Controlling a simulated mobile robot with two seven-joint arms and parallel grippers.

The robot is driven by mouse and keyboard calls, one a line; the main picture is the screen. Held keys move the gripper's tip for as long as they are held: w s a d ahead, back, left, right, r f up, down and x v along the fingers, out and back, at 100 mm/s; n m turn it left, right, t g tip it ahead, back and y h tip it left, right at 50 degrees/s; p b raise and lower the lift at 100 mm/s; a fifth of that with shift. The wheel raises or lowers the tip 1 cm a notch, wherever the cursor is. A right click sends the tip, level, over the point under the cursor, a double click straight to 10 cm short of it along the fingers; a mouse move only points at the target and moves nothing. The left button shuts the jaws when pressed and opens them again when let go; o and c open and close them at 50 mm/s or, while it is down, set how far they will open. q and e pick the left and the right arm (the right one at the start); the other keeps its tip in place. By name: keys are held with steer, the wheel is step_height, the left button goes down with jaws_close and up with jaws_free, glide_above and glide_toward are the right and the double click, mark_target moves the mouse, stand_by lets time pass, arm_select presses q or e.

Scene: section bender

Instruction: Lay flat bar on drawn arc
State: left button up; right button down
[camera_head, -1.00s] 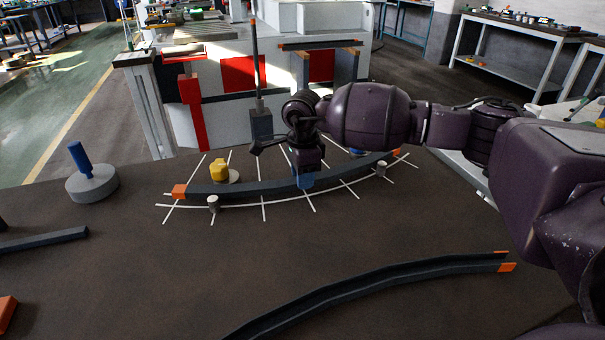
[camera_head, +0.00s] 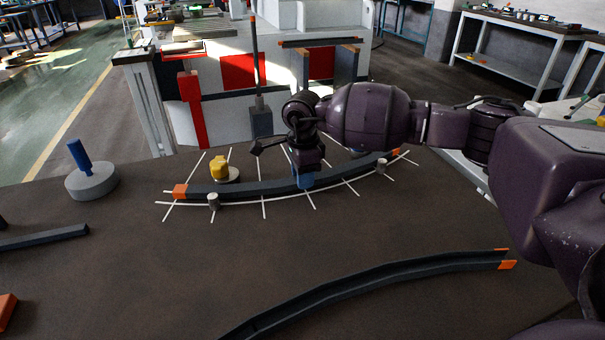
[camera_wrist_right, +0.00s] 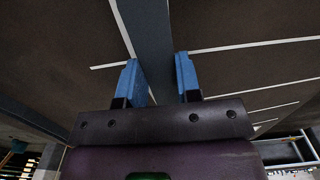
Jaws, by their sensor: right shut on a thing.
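A dark, gently curved flat bar (camera_head: 243,189) with orange ends lies at the drawn white arc (camera_head: 240,207), with cross ticks, on the dark table. Its left end (camera_head: 180,191) is set back from the arc line, which shows along the bar's near side. My right gripper (camera_head: 305,181) comes down from above on the bar, right of its middle. In the right wrist view its blue fingers (camera_wrist_right: 160,80) stand on either side of the bar (camera_wrist_right: 150,35), with the white line running close along the bar's left. My left gripper is out of view.
Grey pegs (camera_head: 213,202) (camera_head: 381,169) stand on the near side of the bar. A yellow-topped piece (camera_head: 219,169) stands behind it. A grey disc with a blue handle (camera_head: 91,180) is at left. A curved channel bar (camera_head: 375,283) lies in front, with clear table between.

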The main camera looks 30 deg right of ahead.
steer(key=shift+f, duration=0.1)
stand_by(0.7)
steer(key=c, duration=0.7)
jaws_free()
steer(key=shift+c, duration=0.2)
steer(key=shift+f, duration=0.15)
steer(key=shift+r, duration=0.25)
step_height(320, 180, up, 10)
steer(key=p, duration=0.1)
steer(key=shift+r+p, duration=0.25)
steer(key=shift+p, duration=0.15)
